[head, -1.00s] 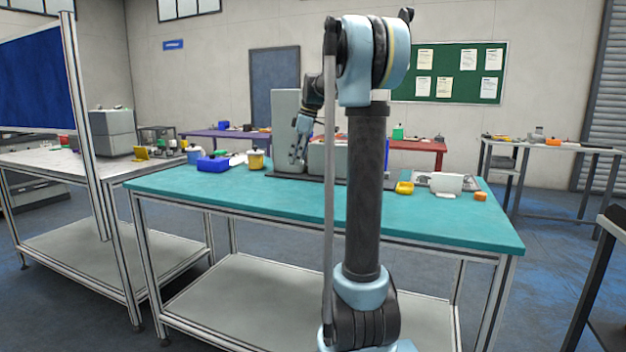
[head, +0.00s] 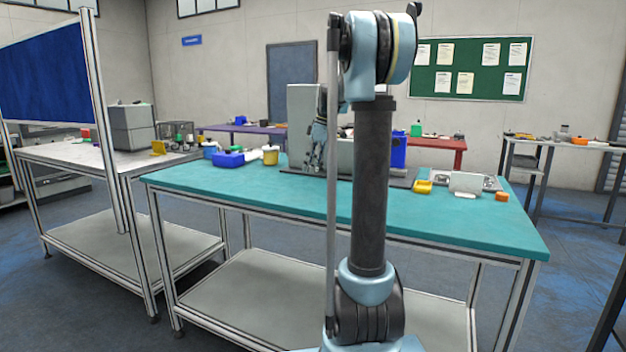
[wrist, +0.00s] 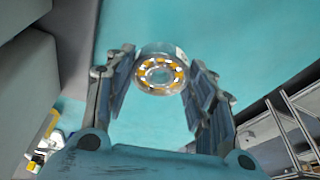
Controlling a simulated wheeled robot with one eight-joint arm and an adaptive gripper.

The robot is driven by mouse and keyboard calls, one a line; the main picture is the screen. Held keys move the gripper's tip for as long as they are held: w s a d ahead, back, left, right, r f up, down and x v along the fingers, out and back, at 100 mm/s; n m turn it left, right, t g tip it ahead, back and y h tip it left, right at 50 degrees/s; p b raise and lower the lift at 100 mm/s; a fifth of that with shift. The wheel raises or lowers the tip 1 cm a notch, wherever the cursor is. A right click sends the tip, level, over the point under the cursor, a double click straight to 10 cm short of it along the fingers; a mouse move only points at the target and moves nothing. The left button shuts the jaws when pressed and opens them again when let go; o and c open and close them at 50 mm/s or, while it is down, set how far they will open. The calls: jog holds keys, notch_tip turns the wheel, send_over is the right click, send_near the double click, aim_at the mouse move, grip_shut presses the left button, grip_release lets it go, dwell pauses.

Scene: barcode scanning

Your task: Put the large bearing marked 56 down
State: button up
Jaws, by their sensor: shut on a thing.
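The bearing (wrist: 162,72) is a silver ring with yellow-orange parts between its rings and a small pale label on its side; no number can be read. It sits between the fingers of my gripper (wrist: 160,60) in the wrist view, with teal tabletop behind it. My gripper is shut on it. In the head view my gripper (head: 316,150) points down over the back of the teal table (head: 440,225), in front of a grey machine (head: 300,110), partly behind my arm. The bearing cannot be made out there. Its height above the table is hard to tell.
A blue bin (head: 228,159) and a yellow pot (head: 270,155) stand left of my gripper. The table's front is clear.

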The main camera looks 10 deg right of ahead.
aim_at(311, 184)
jog(key=shift+f, duration=2.65)
jog(key=shift+s+f, duration=0.2)
jog(key=shift+f, duration=0.15)
jog(key=shift+s, duration=0.2)
jog(key=shift+c, duration=1.1)
jog(key=o, duration=1.6)
jog(key=shift+w+f, duration=0.1)
jog(key=shift+f, duration=0.1)
jog(key=shift+w+f, duration=0.4)
jog(key=shift+w, duration=0.1)
jog(key=shift+s+r, duration=0.25)
jog(key=shift+r, duration=0.05)
